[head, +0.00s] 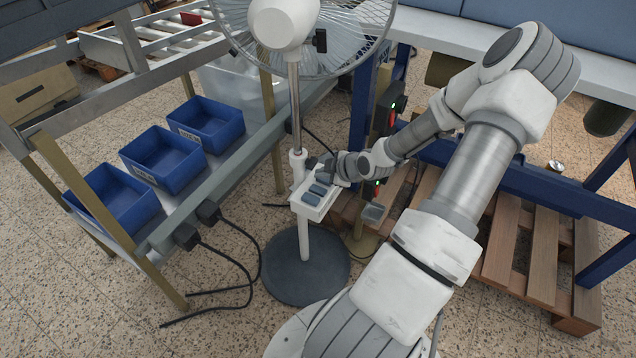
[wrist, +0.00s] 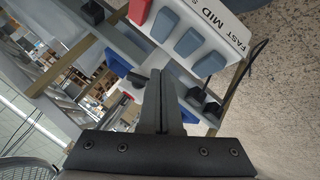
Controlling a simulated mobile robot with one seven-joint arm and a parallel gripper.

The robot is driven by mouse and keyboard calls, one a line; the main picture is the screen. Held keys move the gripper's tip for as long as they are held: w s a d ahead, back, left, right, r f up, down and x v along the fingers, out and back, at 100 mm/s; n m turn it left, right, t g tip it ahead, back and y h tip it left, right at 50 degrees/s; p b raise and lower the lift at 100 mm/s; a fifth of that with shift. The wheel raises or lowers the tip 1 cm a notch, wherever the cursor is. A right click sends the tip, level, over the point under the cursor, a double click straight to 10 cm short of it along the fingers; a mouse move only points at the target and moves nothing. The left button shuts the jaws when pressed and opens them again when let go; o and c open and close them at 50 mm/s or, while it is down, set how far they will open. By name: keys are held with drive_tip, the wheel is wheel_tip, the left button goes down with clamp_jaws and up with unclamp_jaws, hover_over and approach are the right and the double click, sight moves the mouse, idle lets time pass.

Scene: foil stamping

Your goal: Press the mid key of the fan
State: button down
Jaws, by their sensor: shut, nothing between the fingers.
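The fan (head: 294,120) stands upright on a round dark base (head: 305,268). Its white control box (head: 306,211) sits on the pole and carries blue-grey keys. In the wrist view the box (wrist: 228,38) shows a red key (wrist: 140,11) and three blue-grey keys. Printed letters read FAST, MID and a cut-off S. The mid key (wrist: 187,41) is the middle blue-grey one, beside the word MID. My gripper (wrist: 161,73) is shut and empty, its tips appearing just below the key row. In the head view my gripper (head: 328,168) is at the box's far side; contact cannot be told.
Blue bins (head: 163,158) stand on a metal rack to the left. A wooden pallet (head: 530,240) lies under the blue-framed bench at right. A post with red and green lights (head: 388,115) stands close behind my gripper. Cables lie on the floor.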

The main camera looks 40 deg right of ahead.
wheel_tip(320, 180, up, 3)
drive_tip(key=shift+f+p, duration=0.1)
drive_tip(key=shift+p, duration=0.8)
drive_tip(key=shift+f, duration=0.1)
drive_tip(key=shift+a, duration=0.1)
